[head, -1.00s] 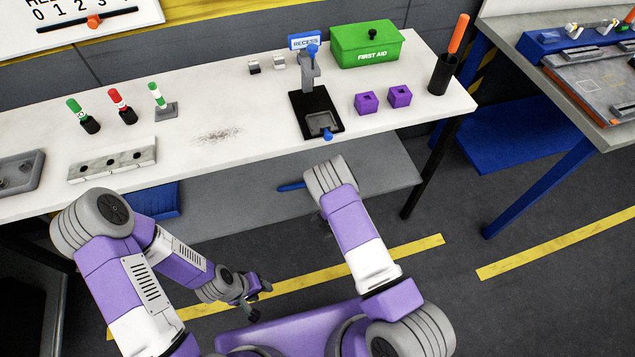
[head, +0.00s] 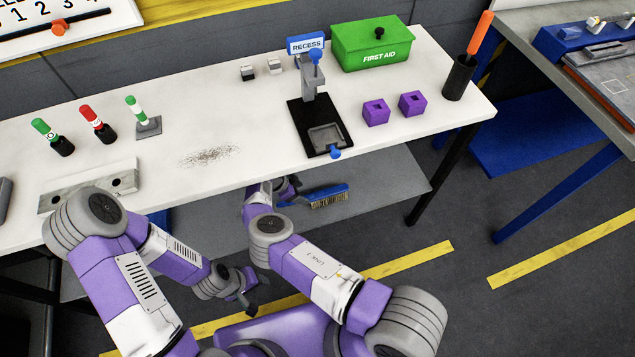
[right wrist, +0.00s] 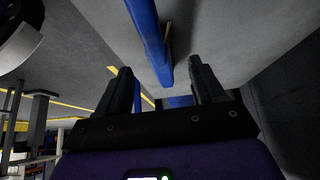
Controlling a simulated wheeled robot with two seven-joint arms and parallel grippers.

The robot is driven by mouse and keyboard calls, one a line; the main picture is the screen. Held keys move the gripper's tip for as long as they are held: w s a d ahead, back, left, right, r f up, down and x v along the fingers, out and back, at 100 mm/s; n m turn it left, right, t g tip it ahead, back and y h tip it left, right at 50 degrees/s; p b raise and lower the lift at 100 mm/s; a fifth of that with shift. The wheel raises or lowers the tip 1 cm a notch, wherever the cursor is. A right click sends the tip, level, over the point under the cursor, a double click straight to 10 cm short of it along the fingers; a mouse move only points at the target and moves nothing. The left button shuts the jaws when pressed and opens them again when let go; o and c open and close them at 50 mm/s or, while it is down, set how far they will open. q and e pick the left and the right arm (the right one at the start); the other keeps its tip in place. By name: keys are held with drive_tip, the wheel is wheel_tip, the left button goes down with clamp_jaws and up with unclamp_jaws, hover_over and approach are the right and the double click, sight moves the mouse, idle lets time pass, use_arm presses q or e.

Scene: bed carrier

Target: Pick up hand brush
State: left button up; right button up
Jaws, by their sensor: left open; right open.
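The hand brush (head: 328,193), with a blue back and handle and tan bristles, lies on the grey lower shelf under the white table. In the right wrist view its blue length (right wrist: 150,38) runs down from the top edge, ending between and just beyond the fingertips. My right gripper (right wrist: 160,66) is open, with its black fingers apart on either side of the handle's line. In the head view my right gripper (head: 290,188) is at the brush's left end, partly hidden by the table edge and my wrist. My left gripper (head: 248,292) is open and empty, low over the floor.
The white table (head: 240,105) overhangs the lower shelf (head: 385,180). On top stand a black fixture (head: 318,128), purple blocks (head: 376,112), a green first aid box (head: 370,45) and a black holder (head: 458,80). The shelf is clear right of the brush.

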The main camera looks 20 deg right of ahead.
sight(313, 196)
drive_tip(key=shift+w+b+x, duration=0.15)
drive_tip(key=shift+b+x, duration=0.05)
drive_tip(key=shift+x, duration=0.4)
drive_tip(key=shift+w+b+x, duration=0.15)
drive_tip(key=shift+b+x, duration=0.05)
drive_tip(key=shift+x, duration=0.35)
drive_tip(key=shift+s+d+f, duration=0.2)
drive_tip(key=shift+d+f, duration=0.2)
drive_tip(key=shift+d, duration=0.1)
drive_tip(key=x, duration=0.1)
drive_tip(key=b+x, duration=0.1)
drive_tip(key=x, duration=0.2)
drive_tip(key=shift+s+d+b, duration=0.25)
drive_tip(key=shift+d+b, duration=0.1)
use_arm(q)
drive_tip(key=shift+w+f, duration=0.15)
drive_tip(key=shift+f, duration=0.45)
drive_tip(key=shift+w+f, duration=0.15)
drive_tip(key=shift+f, duration=0.4)
use_arm(e)
drive_tip(key=shift+r, duration=0.15)
drive_tip(key=c, duration=1.2)
drive_tip(key=shift+r, duration=0.1)
